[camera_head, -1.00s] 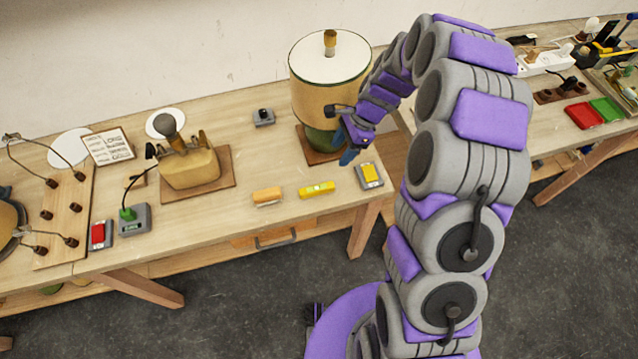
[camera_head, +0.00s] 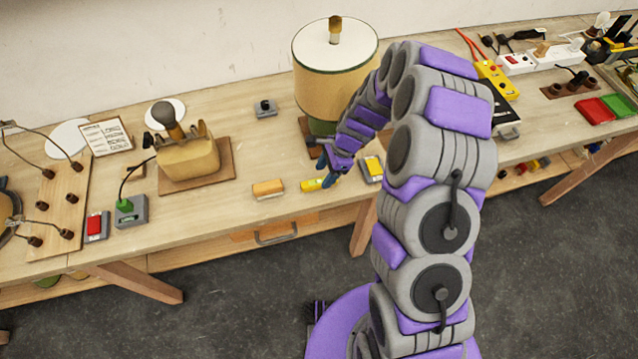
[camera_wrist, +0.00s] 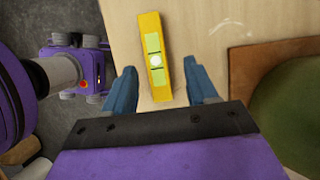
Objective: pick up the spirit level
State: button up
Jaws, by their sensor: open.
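The spirit level is a small yellow bar with pale green vials. In the wrist view the spirit level (camera_wrist: 154,60) lies on the light wood bench, with its near end between my two blue fingers. My gripper (camera_wrist: 163,85) is open, with one finger on each side of the bar and gaps to it. In the head view the spirit level (camera_head: 312,185) lies near the bench's front edge, its right part hidden by my gripper (camera_head: 325,172). I cannot tell how high the fingers are above the bench.
A tan block (camera_head: 268,188) lies left of the level, and a grey box with a yellow top (camera_head: 372,168) stands right of it. A lamp with a round shade (camera_head: 325,85) stands close behind. The bench's front edge is near.

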aim_at(320, 181)
jog(key=x, duration=0.3)
jog(key=shift+s+a+f+b, duration=0.1)
jog(key=shift+s+b, duration=0.1)
jog(key=shift+b, duration=0.15)
grip_shut()
